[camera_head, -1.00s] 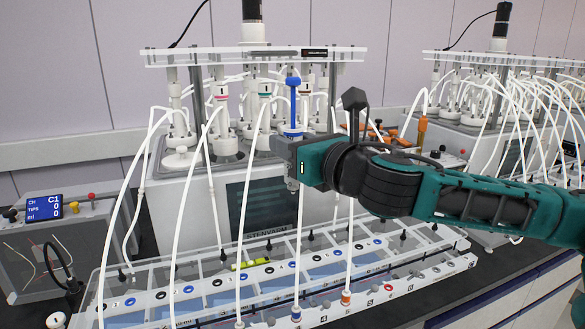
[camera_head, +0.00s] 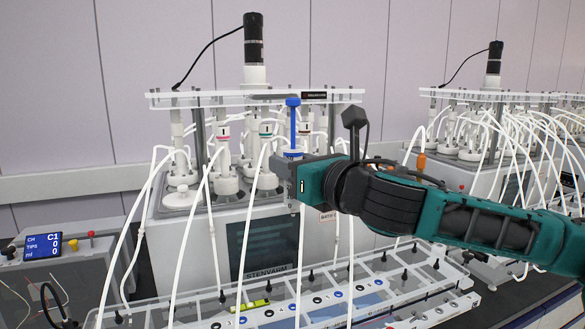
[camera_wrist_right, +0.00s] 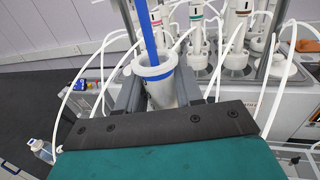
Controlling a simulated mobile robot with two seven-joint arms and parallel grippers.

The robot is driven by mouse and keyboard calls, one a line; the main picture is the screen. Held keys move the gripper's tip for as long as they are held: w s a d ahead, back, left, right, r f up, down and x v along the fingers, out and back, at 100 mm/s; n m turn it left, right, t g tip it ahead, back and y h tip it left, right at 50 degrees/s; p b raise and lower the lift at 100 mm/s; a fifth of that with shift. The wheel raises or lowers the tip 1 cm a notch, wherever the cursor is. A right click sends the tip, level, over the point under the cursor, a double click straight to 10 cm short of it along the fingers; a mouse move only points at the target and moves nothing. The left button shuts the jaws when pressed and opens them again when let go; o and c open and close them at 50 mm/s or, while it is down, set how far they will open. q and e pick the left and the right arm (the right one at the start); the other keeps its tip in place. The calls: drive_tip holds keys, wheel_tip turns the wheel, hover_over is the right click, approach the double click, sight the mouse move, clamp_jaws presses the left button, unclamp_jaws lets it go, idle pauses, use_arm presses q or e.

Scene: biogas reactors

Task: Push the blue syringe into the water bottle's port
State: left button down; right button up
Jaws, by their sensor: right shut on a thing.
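The blue syringe stands upright in my right gripper (camera_head: 291,180), in front of the near reactor. Its blue plunger (camera_head: 293,125) sticks up above the jaws. In the right wrist view the blue plunger (camera_wrist_right: 148,38) rises out of the pale barrel (camera_wrist_right: 158,90), which sits between the two fingers. The jaws are shut on the barrel. The syringe's lower end is hidden or too small to tell. A small clear bottle (camera_wrist_right: 42,149) shows at the lower left of the wrist view; I cannot tell if it is the water bottle. No port is clearly identifiable. My left gripper is out of view.
The near reactor (camera_head: 209,245) carries several white-capped vessels and hanging tubes. A clear rack (camera_head: 212,309) with several numbered ports runs along its front. A control box (camera_head: 40,247) stands at the left, and a second reactor (camera_head: 455,172) at the right. Tubes crowd the space around the gripper.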

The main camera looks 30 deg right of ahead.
drive_tip(key=shift+r, duration=1.05)
